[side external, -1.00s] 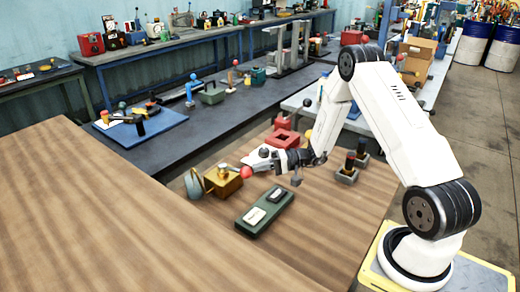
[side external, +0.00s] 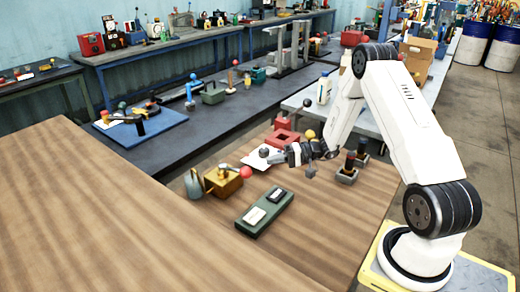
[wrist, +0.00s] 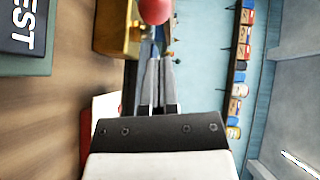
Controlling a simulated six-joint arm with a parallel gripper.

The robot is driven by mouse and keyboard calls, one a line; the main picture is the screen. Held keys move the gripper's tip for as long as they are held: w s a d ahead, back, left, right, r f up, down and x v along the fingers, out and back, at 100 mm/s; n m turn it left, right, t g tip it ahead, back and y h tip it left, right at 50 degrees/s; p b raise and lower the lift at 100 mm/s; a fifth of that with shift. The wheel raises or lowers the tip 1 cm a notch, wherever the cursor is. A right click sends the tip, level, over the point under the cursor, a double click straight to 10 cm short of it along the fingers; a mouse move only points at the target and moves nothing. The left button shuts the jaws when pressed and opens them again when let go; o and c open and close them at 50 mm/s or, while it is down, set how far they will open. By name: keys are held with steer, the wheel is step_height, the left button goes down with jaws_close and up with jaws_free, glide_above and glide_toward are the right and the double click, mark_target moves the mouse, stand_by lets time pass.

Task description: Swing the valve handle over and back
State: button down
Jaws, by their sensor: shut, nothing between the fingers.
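The valve is a brass block (side external: 222,182) on the wooden table, with a handle ending in a red ball (side external: 246,172) that sticks out to the right, toward my gripper. In the wrist view the red ball (wrist: 155,10) shows at the top edge, just beyond the fingertips, with the brass block (wrist: 117,28) to its left. My gripper (side external: 271,158) is shut and empty, a short way to the right of the ball and apart from it. In the wrist view its fingers (wrist: 158,62) are together. The handle's lever is mostly hidden behind the ball there.
A green plate with labels (side external: 264,211) lies in front of the valve. A grey-green rounded object (side external: 194,184) stands at its left. A red open box (side external: 282,139) and a dark knob are behind my gripper. Dark posts in grey bases (side external: 347,174) stand to the right.

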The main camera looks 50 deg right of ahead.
steer(key=s+a+v, duration=0.1)
steer(key=v, duration=0.7)
steer(key=s+a+r+n+g+h, duration=0.1)
steer(key=s+a+n+g+h, duration=0.1)
steer(key=a, duration=0.5)
steer(key=s+a+r+n+g+h, duration=0.2)
steer(key=s+a+g+h, duration=0.1)
steer(key=a+h, duration=0.3)
steer(key=s+a+r+n+g+h, duration=0.1)
steer(key=s+a+n+g+h, duration=0.2)
steer(key=a, duration=0.5)
steer(key=shift+s+r+g+h, duration=0.25)
steer(key=shift+r+g+h, duration=0.1)
steer(key=shift+h, duration=0.15)
